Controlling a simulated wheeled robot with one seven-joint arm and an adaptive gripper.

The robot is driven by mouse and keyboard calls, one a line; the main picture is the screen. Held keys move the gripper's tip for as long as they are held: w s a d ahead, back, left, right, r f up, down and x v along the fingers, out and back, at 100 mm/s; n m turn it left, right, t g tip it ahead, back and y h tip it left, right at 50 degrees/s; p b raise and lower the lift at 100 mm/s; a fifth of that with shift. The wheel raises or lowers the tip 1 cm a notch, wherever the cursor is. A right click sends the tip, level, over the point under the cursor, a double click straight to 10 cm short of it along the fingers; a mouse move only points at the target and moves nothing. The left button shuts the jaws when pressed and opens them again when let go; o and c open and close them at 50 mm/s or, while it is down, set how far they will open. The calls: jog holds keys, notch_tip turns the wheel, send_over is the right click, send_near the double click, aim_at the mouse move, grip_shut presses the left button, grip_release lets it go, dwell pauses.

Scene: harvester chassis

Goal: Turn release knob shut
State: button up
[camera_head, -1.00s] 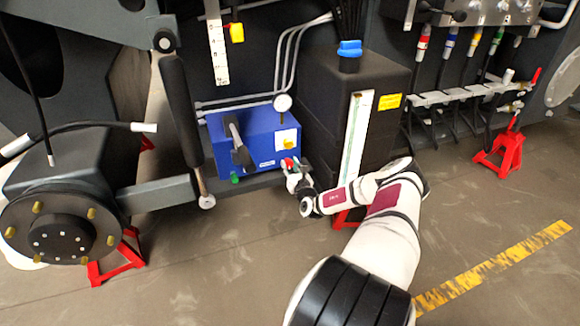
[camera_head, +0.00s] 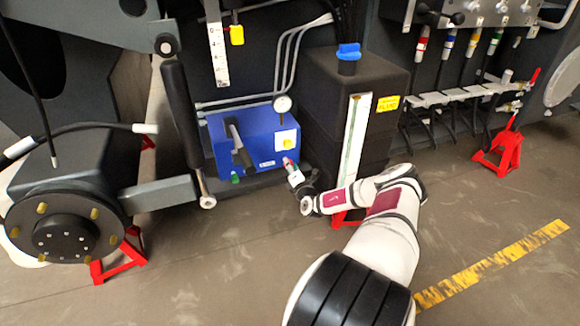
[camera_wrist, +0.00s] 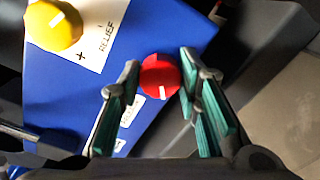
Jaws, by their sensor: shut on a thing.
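The red knob (camera_wrist: 160,76) sits near the edge of the blue pump box (camera_wrist: 150,30). In the wrist view its white mark points toward the bottom of the picture. My gripper (camera_wrist: 160,82) has one teal-padded finger on each side of the knob and is shut on it. In the head view my gripper (camera_head: 292,176) is small, at the lower right corner of the blue box (camera_head: 240,150), and the red knob (camera_head: 287,161) shows just above it. A small label near the knob is partly covered by a finger.
A yellow knob (camera_wrist: 54,25) with a RELIEF label is on the same box; a dark lever (camera_head: 238,147) and a gauge (camera_head: 282,103) are also there. A black tank (camera_head: 385,85) stands close on the right. The floor in front is open.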

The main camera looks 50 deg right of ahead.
jog(key=m+b, duration=0.2)
jog(key=m, duration=0.6)
jog(key=m+b, duration=0.2)
jog(key=m, duration=0.6)
jog(key=m+b, duration=0.2)
jog(key=m, duration=0.7)
jog(key=shift+f+t+y, duration=0.25)
jog(key=shift+t+y, duration=0.05)
jog(key=o, duration=1.1)
jog(key=shift+o, duration=0.2)
jog(key=v, duration=1.2)
